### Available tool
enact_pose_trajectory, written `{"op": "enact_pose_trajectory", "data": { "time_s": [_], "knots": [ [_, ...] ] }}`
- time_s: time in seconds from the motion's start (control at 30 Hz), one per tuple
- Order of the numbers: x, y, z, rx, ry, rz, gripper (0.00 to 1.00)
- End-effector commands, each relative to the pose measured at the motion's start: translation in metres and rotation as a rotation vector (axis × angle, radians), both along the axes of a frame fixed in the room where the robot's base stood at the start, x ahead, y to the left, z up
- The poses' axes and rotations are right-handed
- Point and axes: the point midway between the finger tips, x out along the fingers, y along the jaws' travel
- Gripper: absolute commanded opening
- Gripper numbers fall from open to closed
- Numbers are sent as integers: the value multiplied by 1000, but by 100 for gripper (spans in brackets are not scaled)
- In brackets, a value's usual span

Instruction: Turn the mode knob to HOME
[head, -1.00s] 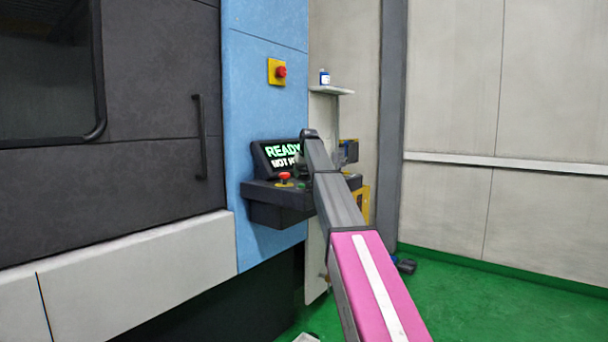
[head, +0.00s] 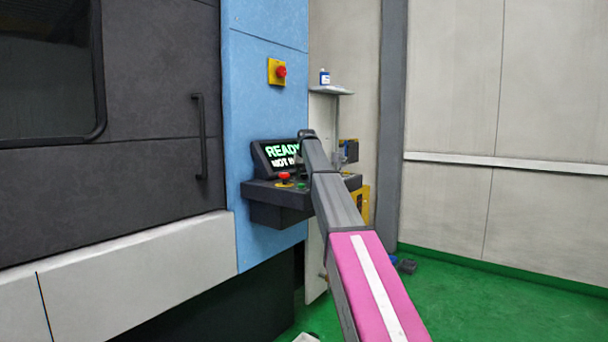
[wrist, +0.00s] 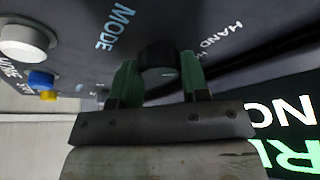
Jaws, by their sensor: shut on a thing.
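The mode knob (wrist: 157,55) is a dark round knob on the dark console panel, beside the white word MODE in the wrist view. My gripper (wrist: 159,75) has its two green fingers on either side of the knob, shut on it. The word HAND is printed to the right of the knob; I cannot read a HOME mark. The knob's pointer is not clear. In the head view my arm covers the knob and gripper at the console (head: 275,192).
The lit screen (head: 277,156) reads READY with a partly hidden line below; it also shows in the wrist view (wrist: 290,125). A red mushroom button (head: 284,176) sits on the console. A white button (wrist: 24,42) and a blue one (wrist: 40,79) are left of MODE.

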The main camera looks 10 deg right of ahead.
Motion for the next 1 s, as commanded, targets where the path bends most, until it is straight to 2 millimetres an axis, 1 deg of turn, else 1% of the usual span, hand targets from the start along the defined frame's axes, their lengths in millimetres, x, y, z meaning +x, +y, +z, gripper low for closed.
{"op": "enact_pose_trajectory", "data": {
  "time_s": [0.6, 0.8, 1.0],
  "knots": [
    [1, 1, 1, 0, 1, -488, 18],
    [1, 2, 1, -1, 0, -588, 18],
    [1, 2, 1, 0, 1, -642, 18]
  ]
}}
